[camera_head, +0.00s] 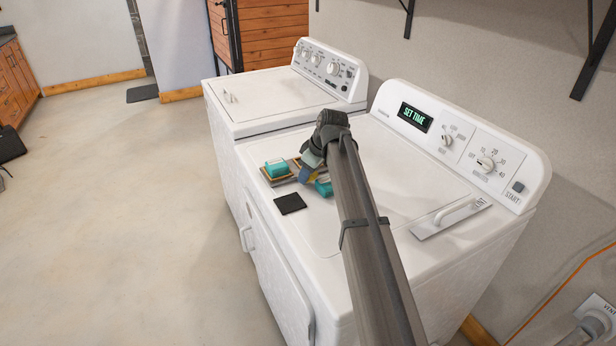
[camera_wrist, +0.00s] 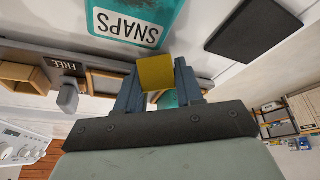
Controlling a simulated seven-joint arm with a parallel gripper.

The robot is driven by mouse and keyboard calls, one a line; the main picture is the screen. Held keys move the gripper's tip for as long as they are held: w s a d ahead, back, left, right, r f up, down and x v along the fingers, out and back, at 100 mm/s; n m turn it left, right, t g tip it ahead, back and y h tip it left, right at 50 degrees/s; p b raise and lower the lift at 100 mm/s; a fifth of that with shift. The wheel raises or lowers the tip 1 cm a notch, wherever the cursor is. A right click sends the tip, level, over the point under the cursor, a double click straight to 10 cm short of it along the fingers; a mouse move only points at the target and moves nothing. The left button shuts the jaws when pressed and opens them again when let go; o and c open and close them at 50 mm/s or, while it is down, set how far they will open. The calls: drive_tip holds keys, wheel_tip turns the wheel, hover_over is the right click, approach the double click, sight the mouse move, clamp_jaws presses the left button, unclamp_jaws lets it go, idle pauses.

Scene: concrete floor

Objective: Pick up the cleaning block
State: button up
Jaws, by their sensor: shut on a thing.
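My gripper (camera_wrist: 160,85) is shut on a yellow block (camera_wrist: 155,73), which I take to be the cleaning block, with its blue-grey fingers on either side. In the head view, my gripper (camera_head: 310,176) is over the top of the nearer white appliance (camera_head: 375,190), among small items. The block is mostly hidden there by the fingers. Whether it touches the surface below is unclear.
Another teal item (camera_head: 324,188) is close to the fingers. A flat black square (camera_head: 290,203) lies in front.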

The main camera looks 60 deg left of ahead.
drive_tip(key=c, duration=0.5)
drive_tip(key=shift+o, duration=0.2)
drive_tip(key=shift+r, duration=5)
drive_tip(key=shift+m, duration=0.3)
